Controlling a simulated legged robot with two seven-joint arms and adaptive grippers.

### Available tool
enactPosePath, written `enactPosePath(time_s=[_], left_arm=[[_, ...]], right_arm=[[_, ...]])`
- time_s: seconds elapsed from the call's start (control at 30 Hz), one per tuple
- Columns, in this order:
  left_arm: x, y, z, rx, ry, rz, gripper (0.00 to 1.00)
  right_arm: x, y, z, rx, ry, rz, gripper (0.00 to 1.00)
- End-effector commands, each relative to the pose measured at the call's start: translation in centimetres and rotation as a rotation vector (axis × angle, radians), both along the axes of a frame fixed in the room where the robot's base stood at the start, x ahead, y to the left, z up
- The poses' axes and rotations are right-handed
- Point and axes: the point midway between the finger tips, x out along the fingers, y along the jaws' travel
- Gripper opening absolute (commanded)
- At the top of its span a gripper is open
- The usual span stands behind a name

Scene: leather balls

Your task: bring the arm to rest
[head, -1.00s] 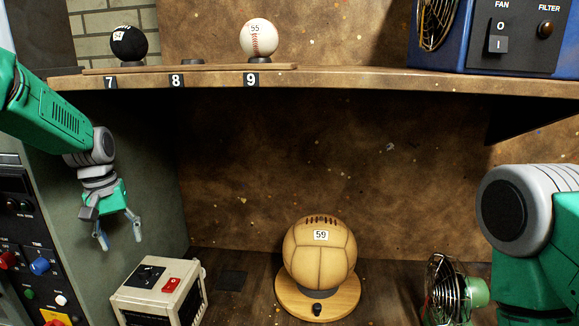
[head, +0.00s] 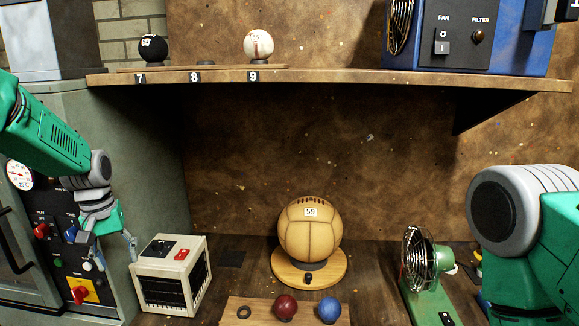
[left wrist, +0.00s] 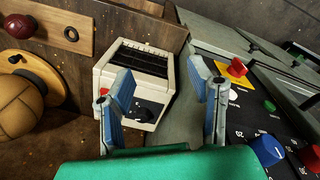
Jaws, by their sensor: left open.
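My left gripper (head: 110,253) hangs at the left of the head view with its fingers pointing down. It is open and empty, between the grey control cabinet (head: 150,160) and the cream box (head: 172,243) with a red switch. In the left wrist view its two blue-grey fingers (left wrist: 162,100) stand apart, with the cream box (left wrist: 138,82) and the cabinet's knobs beyond them. My right arm (head: 530,235) shows at the right edge of the head view; its gripper is out of view.
A shelf (head: 400,80) holds a black ball (head: 152,48), a white baseball (head: 258,44) and a blue unit (head: 480,40). Below stand a tan ball (head: 310,235), a green fan (head: 420,265), and a rack with a dark red ball (head: 286,307) and a blue ball (head: 330,310).

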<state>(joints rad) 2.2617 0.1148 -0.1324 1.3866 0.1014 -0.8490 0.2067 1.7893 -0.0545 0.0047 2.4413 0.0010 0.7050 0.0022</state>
Motion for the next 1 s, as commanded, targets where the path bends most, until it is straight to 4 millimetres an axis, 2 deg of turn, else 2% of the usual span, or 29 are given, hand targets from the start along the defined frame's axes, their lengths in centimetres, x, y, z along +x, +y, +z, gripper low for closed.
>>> enactPosePath(time_s=[0.03, 0.27, 0.37, 0.47, 0.57, 0.6, 0.67, 0.7, 0.77, 0.8, 0.9, 1.0], left_arm=[[-0.3, -0.2, -1.5, 0.004, 0.004, -0.006, 0.47], [-2.9, -1.1, -8.1, 0.027, 0.004, -0.043, 0.47], [-4.4, -1.6, -11.9, 0.039, 0.004, -0.067, 0.47], [-6.6, -2.4, -16.8, 0.054, 0.008, -0.1, 0.47], [-10.1, -3.4, -23.0, 0.071, 0.011, -0.149, 0.47], [-12.0, -3.9, -25.6, 0.078, 0.013, -0.172, 0.47], [-14.9, -4.7, -29.3, 0.085, 0.013, -0.21, 0.47], [-17.0, -5.1, -31.5, 0.089, 0.011, -0.235, 0.47], [-20.4, -5.9, -34.7, 0.094, 0.009, -0.276, 0.47], [-22.7, -6.4, -36.5, 0.095, 0.008, -0.305, 0.47], [-28.4, -7.6, -40.2, 0.091, 0.001, -0.373, 0.47], [-33.3, -8.6, -42.3, 0.083, -0.007, -0.429, 0.47]], right_arm=[[0.0, 0.0, -0.5, 0.0, -0.001, 0.0, 0.74], [0.1, 0.0, -2.4, 0.0, -0.001, 0.0, 0.74], [0.0, 0.0, -3.4, 0.0, -0.001, 0.0, 0.74], [0.0, 0.0, -4.9, 0.0, -0.001, 0.0, 0.74], [0.0, 0.0, -6.9, 0.0, -0.001, 0.0, 0.74], [0.0, 0.0, -7.8, 0.0, -0.001, 0.0, 0.74], [0.0, 0.0, -9.2, 0.0, 0.0, 0.0, 0.74], [0.0, 0.0, -10.1, 0.0, 0.0, 0.0, 0.74], [0.0, 0.0, -11.5, 0.0, -0.001, 0.0, 0.74], [0.0, 0.0, -12.5, 0.0, 0.0, 0.0, 0.74], [0.0, 0.0, -14.7, 0.0, 0.0, 0.0, 0.74], [0.0, 0.0, -16.5, 0.0, 0.0, 0.0, 0.74]])
